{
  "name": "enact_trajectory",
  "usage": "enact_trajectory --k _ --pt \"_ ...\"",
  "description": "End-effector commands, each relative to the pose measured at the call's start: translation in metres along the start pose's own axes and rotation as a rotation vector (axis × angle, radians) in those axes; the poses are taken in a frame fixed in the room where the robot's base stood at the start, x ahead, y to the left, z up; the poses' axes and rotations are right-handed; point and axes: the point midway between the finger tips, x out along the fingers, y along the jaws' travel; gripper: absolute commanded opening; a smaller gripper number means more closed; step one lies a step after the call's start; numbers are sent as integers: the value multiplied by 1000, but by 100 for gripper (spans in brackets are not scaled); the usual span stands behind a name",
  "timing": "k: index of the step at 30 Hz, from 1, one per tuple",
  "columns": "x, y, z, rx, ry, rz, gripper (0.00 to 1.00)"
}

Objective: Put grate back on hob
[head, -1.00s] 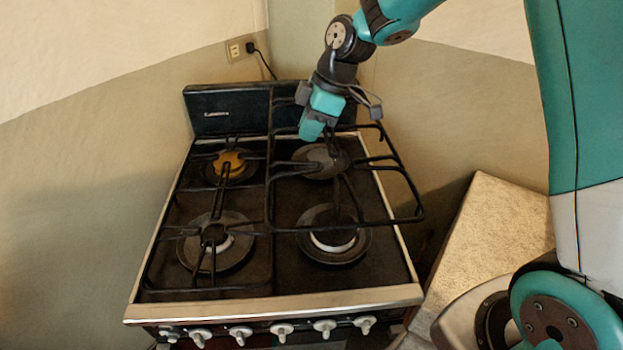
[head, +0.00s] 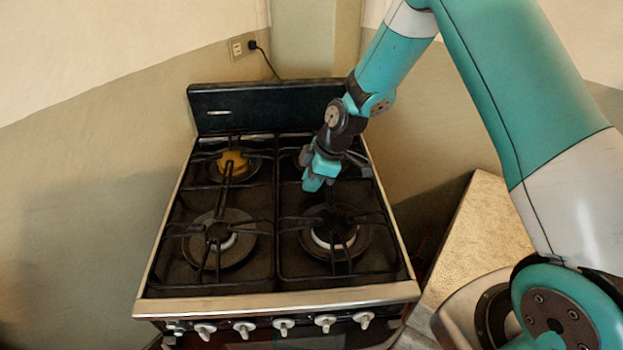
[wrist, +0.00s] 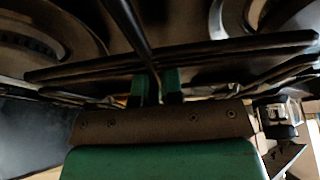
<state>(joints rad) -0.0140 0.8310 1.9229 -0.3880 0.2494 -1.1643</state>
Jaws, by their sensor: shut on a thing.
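The black right grate (head: 338,279) lies over the right half of the hob (head: 262,292), level and lined up beside the left grate (head: 205,289). Its front bar appears to rest on or very near the hob top; any small gap is too fine to tell. My gripper (head: 312,185) is over the middle of the right grate. In the wrist view, its green fingers (wrist: 158,87) are shut on a dark bar (wrist: 128,25) of the grate. The back right burner is partly hidden behind my gripper.
The stove's black backguard (head: 262,107) stands behind the hob. Knobs (head: 284,324) line its front. A speckled pale surface (head: 478,225) stands to the right. A wall socket with a plug (head: 243,46) is behind.

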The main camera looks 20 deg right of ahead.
Motion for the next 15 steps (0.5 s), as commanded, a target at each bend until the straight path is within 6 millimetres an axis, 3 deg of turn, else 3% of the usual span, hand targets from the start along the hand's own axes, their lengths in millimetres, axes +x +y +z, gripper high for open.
enact_trajectory --k 7,11,15 --pt "2 0 0 -1 1 1 0" --pt "2 0 1 0 0 -1 33" --pt "2 0 1 1 0 -1 33"
